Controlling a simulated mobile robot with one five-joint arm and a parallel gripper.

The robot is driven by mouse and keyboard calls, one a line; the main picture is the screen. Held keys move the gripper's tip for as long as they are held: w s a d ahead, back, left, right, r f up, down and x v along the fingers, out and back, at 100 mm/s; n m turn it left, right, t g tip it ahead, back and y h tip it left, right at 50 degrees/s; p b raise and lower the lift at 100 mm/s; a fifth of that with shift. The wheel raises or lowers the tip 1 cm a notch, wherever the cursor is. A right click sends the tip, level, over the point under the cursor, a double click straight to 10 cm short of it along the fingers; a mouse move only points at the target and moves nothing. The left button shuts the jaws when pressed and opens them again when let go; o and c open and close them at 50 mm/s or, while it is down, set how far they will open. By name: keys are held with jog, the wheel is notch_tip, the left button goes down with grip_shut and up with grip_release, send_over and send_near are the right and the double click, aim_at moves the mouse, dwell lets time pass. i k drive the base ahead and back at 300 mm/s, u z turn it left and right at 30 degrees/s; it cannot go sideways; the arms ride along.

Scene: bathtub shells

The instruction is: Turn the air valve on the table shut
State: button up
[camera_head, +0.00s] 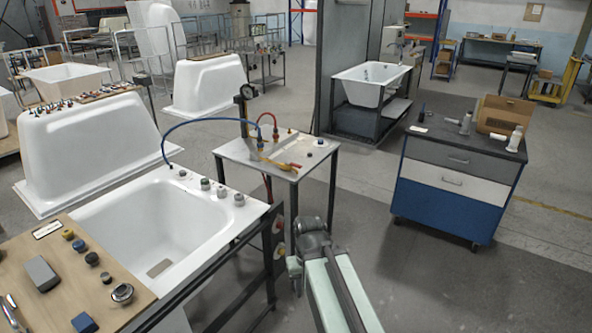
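A small white-topped table (237,152) stands in the middle of the view. My arm reaches up from the bottom edge, in front of and below the table. The end of my arm, with my gripper (295,272), is apart from the table and small in view. I cannot tell whether its fingers are open or shut.
A white bathtub (112,220) on a dark frame stands left of my arm, close to the table. A wooden board (62,290) with small parts lies at its near end. A blue drawer cabinet (440,205) stands at right. Grey floor between cabinet and table is clear.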

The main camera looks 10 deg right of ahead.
aim_at(292, 164)
jog(key=z, duration=0.45)
jog(key=i, duration=1.6)
jog(key=u, duration=0.45)
jog(key=k, duration=0.5)
jog(key=u, duration=0.85)
jog(key=i, duration=0.5)
jog(key=u, duration=0.2)
